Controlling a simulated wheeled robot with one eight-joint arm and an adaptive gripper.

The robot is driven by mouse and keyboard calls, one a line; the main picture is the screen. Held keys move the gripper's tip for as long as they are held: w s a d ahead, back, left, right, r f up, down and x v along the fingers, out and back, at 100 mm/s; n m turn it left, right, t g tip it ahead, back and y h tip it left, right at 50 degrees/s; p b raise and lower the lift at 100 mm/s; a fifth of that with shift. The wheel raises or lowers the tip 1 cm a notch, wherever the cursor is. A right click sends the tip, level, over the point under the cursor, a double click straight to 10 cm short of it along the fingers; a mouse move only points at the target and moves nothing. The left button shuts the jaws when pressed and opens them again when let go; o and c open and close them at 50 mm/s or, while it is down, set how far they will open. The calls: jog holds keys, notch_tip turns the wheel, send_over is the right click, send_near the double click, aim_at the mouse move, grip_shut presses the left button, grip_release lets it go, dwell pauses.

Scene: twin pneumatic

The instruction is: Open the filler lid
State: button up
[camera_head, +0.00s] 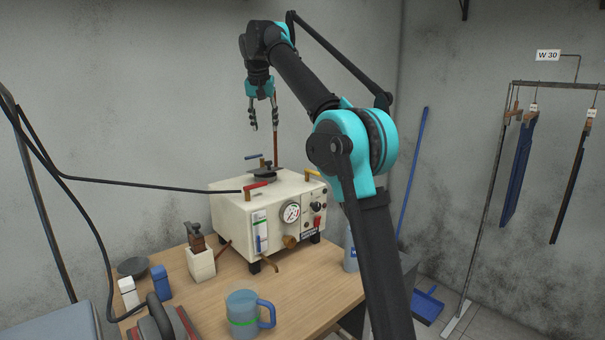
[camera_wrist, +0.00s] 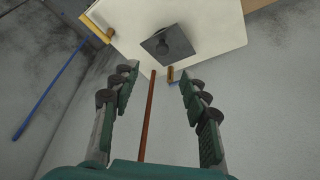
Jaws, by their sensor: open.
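A cream boxy machine (camera_head: 240,208) stands on the wooden table, with a gauge and several knobs on its front. A dark lid with a knob (camera_head: 263,175) sits on its top and looks closed. In the wrist view the lid is a dark square plate with a round knob (camera_wrist: 168,42), ahead of the fingertips. My gripper (camera_head: 264,128) is open and empty, pointing down above the machine, apart from the lid. In the wrist view my gripper (camera_wrist: 160,80) has its fingers spread, with a thin copper-brown pipe (camera_wrist: 148,115) showing between them.
Red, blue and yellow handled valves (camera_head: 312,173) surround the lid on the machine's top. A black hose (camera_head: 150,186) runs in from the left. A mug (camera_head: 243,312), an iron (camera_head: 160,322) and small containers stand on the table. A garment rack (camera_head: 490,170) is at the right.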

jog(key=s+d+f, duration=0.3)
jog(key=d+f, duration=0.3)
jog(key=f, duration=0.1)
jog(key=s+d+f, duration=0.2)
jog(key=d+f, duration=0.4)
jog(key=f, duration=0.2)
jog(key=shift+s+f+n, duration=0.25)
jog(key=shift+s+n, duration=0.05)
jog(key=shift+s, duration=0.1)
